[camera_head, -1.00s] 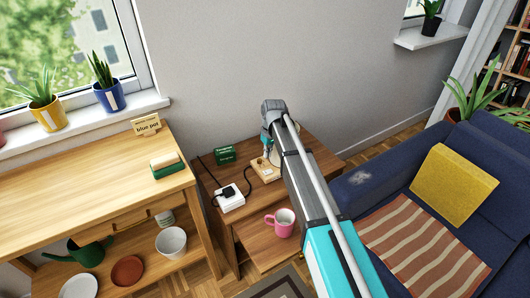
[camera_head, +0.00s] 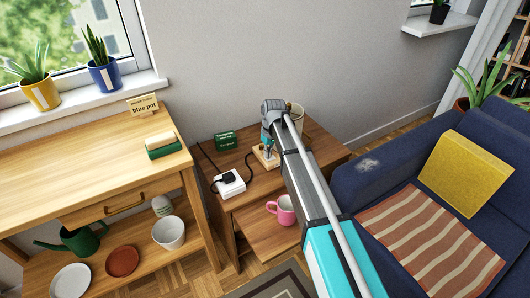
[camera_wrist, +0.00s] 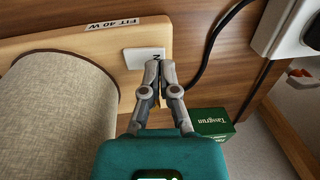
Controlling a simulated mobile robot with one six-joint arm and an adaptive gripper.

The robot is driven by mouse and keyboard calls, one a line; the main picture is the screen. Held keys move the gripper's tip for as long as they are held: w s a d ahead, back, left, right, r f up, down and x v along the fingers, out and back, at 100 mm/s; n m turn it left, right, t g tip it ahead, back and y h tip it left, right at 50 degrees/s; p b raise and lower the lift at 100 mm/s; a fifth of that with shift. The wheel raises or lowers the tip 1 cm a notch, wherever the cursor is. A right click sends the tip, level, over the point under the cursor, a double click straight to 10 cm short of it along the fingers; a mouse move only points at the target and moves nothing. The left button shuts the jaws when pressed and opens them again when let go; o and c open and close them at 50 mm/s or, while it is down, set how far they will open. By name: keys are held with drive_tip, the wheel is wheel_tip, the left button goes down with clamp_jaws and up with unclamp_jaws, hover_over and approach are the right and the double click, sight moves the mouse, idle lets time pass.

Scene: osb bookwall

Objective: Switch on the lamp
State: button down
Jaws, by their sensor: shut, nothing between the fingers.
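The lamp has a light wooden base (camera_head: 262,158) on the wooden side table. Its beige fabric shade (camera_head: 296,110) shows partly behind my arm. In the wrist view the shade (camera_wrist: 55,115) fills the left side, beside the base (camera_wrist: 100,45) marked "FIT 40 W". A white plate (camera_wrist: 138,58) with a partly covered black letter lies on the base. My gripper (camera_wrist: 160,68) is shut and empty, its fingertips over the plate's right edge; I cannot tell whether they touch it. Anything under the fingertips is hidden. My gripper (camera_head: 268,153) also shows above the base in the head view.
A white power strip (camera_head: 230,184) with a black plug and cable lies on the side table. A green box (camera_head: 225,140) stands behind it. A pink mug (camera_head: 282,210) sits on the lower shelf. A blue sofa (camera_head: 400,180) is right, a wooden bench (camera_head: 90,165) left.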

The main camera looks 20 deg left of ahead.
drive_tip(key=shift+f, duration=0.25)
drive_tip(key=shift+d, duration=0.1)
idle(0.3)
